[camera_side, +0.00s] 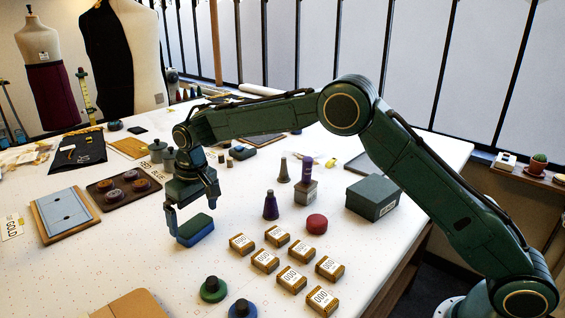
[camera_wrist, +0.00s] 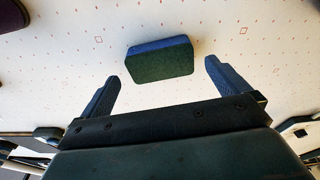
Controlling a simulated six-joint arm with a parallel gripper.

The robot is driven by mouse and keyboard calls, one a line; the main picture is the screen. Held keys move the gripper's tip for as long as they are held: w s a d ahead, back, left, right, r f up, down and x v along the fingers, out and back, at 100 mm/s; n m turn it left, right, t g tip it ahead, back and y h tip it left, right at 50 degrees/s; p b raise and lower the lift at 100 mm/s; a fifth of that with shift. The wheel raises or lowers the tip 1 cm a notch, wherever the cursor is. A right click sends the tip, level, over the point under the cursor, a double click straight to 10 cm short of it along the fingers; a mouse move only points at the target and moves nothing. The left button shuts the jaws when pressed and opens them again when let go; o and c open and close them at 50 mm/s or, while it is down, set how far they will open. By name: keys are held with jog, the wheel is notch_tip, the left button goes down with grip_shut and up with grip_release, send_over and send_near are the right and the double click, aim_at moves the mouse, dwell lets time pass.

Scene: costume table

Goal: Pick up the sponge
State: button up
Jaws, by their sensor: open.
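The sponge (camera_side: 195,230) is a small block with a dark green top and a blue lower layer. It lies flat on the white patterned table. In the wrist view the sponge (camera_wrist: 160,58) sits ahead of my gripper, between the lines of the two fingers. My gripper (camera_side: 188,224) is open, pointing down at the sponge in the side view. In the wrist view my gripper's blue fingers (camera_wrist: 163,76) are spread wider than the sponge, with gaps on both sides. In the side view I cannot tell whether a finger touches it.
Several brown boxes with white labels (camera_side: 265,260) stand right of the sponge. A dark tray with spools (camera_side: 104,197) is at left. Green (camera_side: 213,291) and blue (camera_side: 242,309) knobbed discs lie in front.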

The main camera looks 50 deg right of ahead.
aim_at(195, 224)
jog(key=shift+w+f, duration=0.15)
jog(key=shift+f, duration=0.65)
jog(key=shift+w+f, duration=0.1)
jog(key=shift+f, duration=0.7)
jog(key=c, duration=0.9)
